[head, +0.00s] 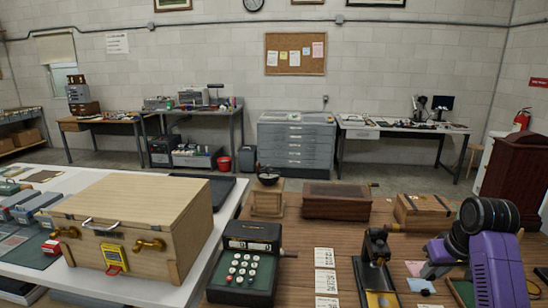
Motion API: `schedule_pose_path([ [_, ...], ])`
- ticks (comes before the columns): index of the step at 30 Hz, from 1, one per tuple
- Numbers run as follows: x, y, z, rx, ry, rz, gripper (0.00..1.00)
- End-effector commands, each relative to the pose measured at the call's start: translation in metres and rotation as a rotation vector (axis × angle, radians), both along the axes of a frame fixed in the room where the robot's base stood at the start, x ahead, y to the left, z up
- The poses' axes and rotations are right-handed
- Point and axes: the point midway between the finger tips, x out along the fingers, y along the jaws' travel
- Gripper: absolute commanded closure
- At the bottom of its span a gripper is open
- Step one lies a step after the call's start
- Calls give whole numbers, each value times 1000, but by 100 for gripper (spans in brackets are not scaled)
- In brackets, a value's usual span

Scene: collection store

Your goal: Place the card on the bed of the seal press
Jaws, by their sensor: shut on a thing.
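The seal press (376,248) looks to be the black upright device on the brown table, right of centre. Its base reaches toward the front edge, with a yellow, brass-like part (381,300) at the front. White printed cards (325,257) lie in a column just left of the press. I cannot tell which card the task means, and I make out no card on the press. My purple and black arm (498,270) is at the right, right of the press. My gripper cannot be made out; the arm seems to hide it.
A black adding machine (244,262) stands left of the cards. A wooden case (140,220) sits on the white table at the left. Wooden boxes (337,201) (425,211) stand behind the press. Small coloured papers (420,286) lie between press and arm.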

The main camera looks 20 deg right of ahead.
Motion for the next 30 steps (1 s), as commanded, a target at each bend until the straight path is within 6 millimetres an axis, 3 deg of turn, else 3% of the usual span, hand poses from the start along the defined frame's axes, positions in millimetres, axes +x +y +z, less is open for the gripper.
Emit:
schedule_pose_path([
  [8,-8,101,-54,5,3,118,100],
  [21,-25,303,-159,4,6,355,100],
  [25,-27,349,-183,3,3,408,100],
  [30,-29,386,-202,0,1,450,100],
])
